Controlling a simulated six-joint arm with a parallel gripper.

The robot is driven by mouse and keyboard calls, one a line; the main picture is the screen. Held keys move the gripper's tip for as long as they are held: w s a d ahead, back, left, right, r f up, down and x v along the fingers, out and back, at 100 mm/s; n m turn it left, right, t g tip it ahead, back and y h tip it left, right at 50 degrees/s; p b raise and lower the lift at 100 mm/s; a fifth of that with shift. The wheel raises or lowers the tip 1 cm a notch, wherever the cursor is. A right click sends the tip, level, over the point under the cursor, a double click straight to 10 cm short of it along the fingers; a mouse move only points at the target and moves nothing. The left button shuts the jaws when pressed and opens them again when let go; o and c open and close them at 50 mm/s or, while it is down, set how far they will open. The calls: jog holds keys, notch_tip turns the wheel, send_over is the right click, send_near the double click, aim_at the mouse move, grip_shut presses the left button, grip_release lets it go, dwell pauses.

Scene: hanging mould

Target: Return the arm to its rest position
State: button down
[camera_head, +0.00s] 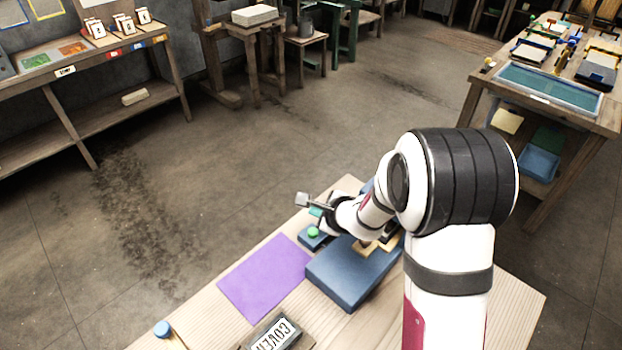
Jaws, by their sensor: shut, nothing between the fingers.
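My white arm rises at the right front of the wooden workbench (215,318) and bends over it. My gripper (324,222) is at the far side of the bench, small in view and partly hidden by my own wrist. It is shut with nothing held. A green knob (313,232) shows just below it, by a small blue block; I cannot tell whether they touch.
A blue slab (345,287) with a wooden piece (368,247) lies under my arm, which hides part of it. A purple sheet (265,277), a lettered block (275,335) and a blue-capped item (162,329) are on the bench. A side table (470,105) stands right.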

jog(key=s+a+r+n+g+y, duration=0.1)
jog(key=s+a+r+n+y, duration=0.1)
jog(key=s+a+r+n, duration=0.35)
jog(key=s+a+r+n+g+y, duration=0.2)
jog(key=s+r+n+y, duration=0.15)
jog(key=s+r, duration=0.4)
jog(key=s+d+n+g+h, duration=0.1)
jog(key=s+d+n+h, duration=0.1)
jog(key=s+d, duration=0.2)
jog(key=s+d+f+n+g+h, duration=0.1)
jog(key=s+d+n+g+h, duration=0.1)
jog(key=s, duration=0.8)
jog(key=s+d+n+g+h, duration=0.2)
jog(key=s+d+n+h, duration=0.1)
jog(key=s, duration=0.5)
jog(key=d+h, duration=0.1)
jog(key=d, duration=0.1)
jog(key=shift+d+f, duration=0.3)
jog(key=shift+f, duration=0.1)
